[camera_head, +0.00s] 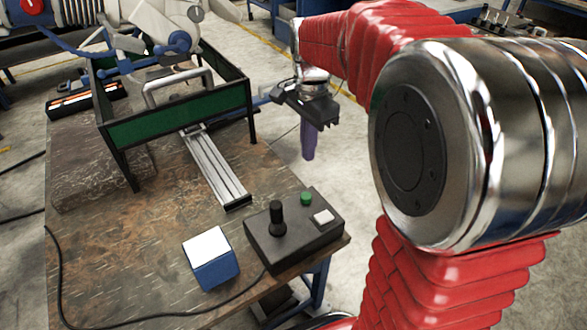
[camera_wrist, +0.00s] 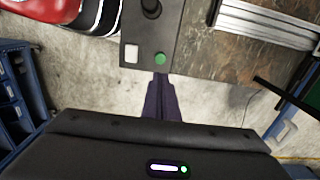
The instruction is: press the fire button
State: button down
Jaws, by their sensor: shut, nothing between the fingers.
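A dark control box (camera_head: 290,245) stands at the front right corner of the workbench. It carries a black joystick (camera_head: 277,218), a round green button (camera_head: 306,198) and a white square button (camera_head: 323,216). No label marks which one is the fire button. In the wrist view, the green button (camera_wrist: 160,58) lies just beyond my fingertips, with the white button (camera_wrist: 131,53) to its left. My gripper (camera_head: 308,156) has purple fingers, shut and empty, pointing down beyond the bench edge, behind the box. The fingers (camera_wrist: 161,78) also show in the wrist view, apart from the buttons in the head view.
A blue box with a white top (camera_head: 211,258) stands left of the control box. A metal rail (camera_head: 217,170) runs under a green-panelled frame (camera_head: 180,118). A black cable (camera_head: 62,290) curves across the bench. Open floor lies under my gripper.

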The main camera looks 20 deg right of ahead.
aim_at(306, 197)
jog(key=shift+w+d, duration=0.1)
jog(key=shift+w, duration=0.05)
jog(key=shift+f, duration=0.1)
notch_tip(306, 197, down, 14)
dwell(0.9)
jog(key=shift+s+f, duration=0.2)
jog(key=shift+f, duration=0.95)
notch_tip(306, 197, up, 15)
jog(key=shift+w, duration=0.3)
